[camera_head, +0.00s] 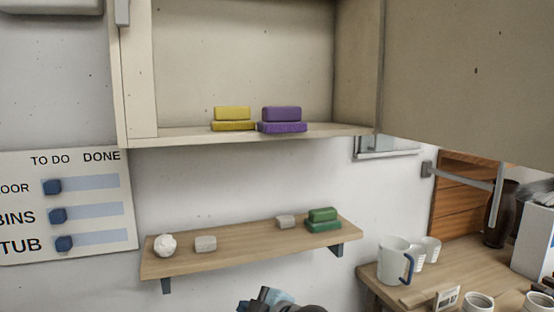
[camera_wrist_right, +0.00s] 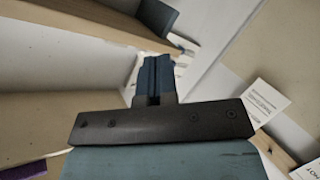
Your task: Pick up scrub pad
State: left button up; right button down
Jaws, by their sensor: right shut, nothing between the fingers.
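Block-shaped pads show in the head view, and I cannot tell which is the scrub pad. A yellow pair (camera_head: 232,114) and a purple pair (camera_head: 282,114), each one block on another, sit side by side in the open cabinet. A green pair (camera_head: 322,220) lies on the wooden shelf below. A purple edge (camera_wrist_right: 24,171) shows at the lower left of the right wrist view. My right gripper (camera_wrist_right: 153,72) has its blue fingers together with nothing between them. My left gripper is not identifiable in either view.
The cabinet floor (camera_head: 180,134) is clear either side of the pads; its open door (camera_head: 470,80) fills the upper right. The lower shelf (camera_head: 245,237) holds a white ball (camera_head: 165,245) and two grey blocks. A white pitcher (camera_head: 393,262) and cups stand on the right counter.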

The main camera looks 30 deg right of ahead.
jog(key=d+r+n+t+h, duration=0.1)
jog(key=d+r+n+t, duration=0.15)
jog(key=r, duration=1.55)
jog(key=s+d+r+n+t+h, duration=0.1)
jog(key=s+d+r+n+h, duration=0.15)
jog(key=s+r, duration=0.45)
jog(key=s+d+r+n+t+h, duration=0.1)
jog(key=s+d+r, duration=0.15)
jog(key=r, duration=0.75)
jog(key=p, duration=1.3)
send_near(276, 129)
jog(key=a+r, duration=0.1)
jog(key=a, duration=0.2)
jog(key=shift+g, duration=0.25)
jog(key=w, duration=0.2)
jog(key=w+d, duration=0.1)
jog(key=w, duration=0.1)
jog(key=w+d+p, duration=0.1)
jog(key=w, duration=0.1)
jog(key=shift+w+d+f, duration=0.1)
jog(key=shift+w+f, duration=0.15)
jog(key=shift+f, duration=0.1)
jog(key=shift+w+d, duration=0.2)
jog(key=shift+d, duration=0.45)
jog(key=shift+w+a, duration=0.1)
jog(key=shift+w, duration=0.05)
